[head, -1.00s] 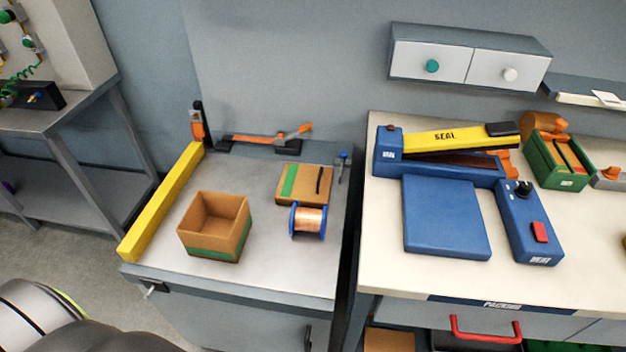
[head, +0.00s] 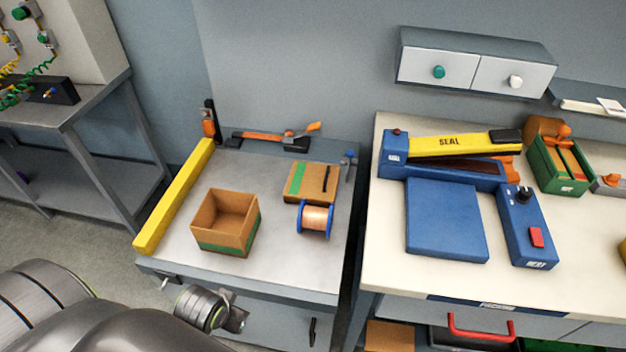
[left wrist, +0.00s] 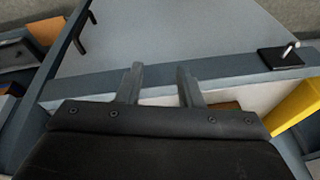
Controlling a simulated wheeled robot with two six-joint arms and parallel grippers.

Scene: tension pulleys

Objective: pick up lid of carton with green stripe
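The carton lid (head: 323,177) is a flat brown square with a green stripe and a black strip handle. It lies on the grey bench at the back right, just behind a copper wire spool (head: 315,219). The open brown carton (head: 225,222), with a green band low on its sides, stands to its left, empty. My left gripper (head: 236,318) is low at the bench's front edge, well short of the lid, partly hidden by my arm. In the left wrist view its two fingers (left wrist: 160,87) are apart with nothing between them. My right gripper is out of view.
A yellow bar (head: 174,197) runs along the left edge of the grey bench (head: 275,265). An orange-handled tool (head: 262,136) lies at the back. A blue sealer (head: 440,178) stands on the cream bench to the right. The grey bench's front part is clear.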

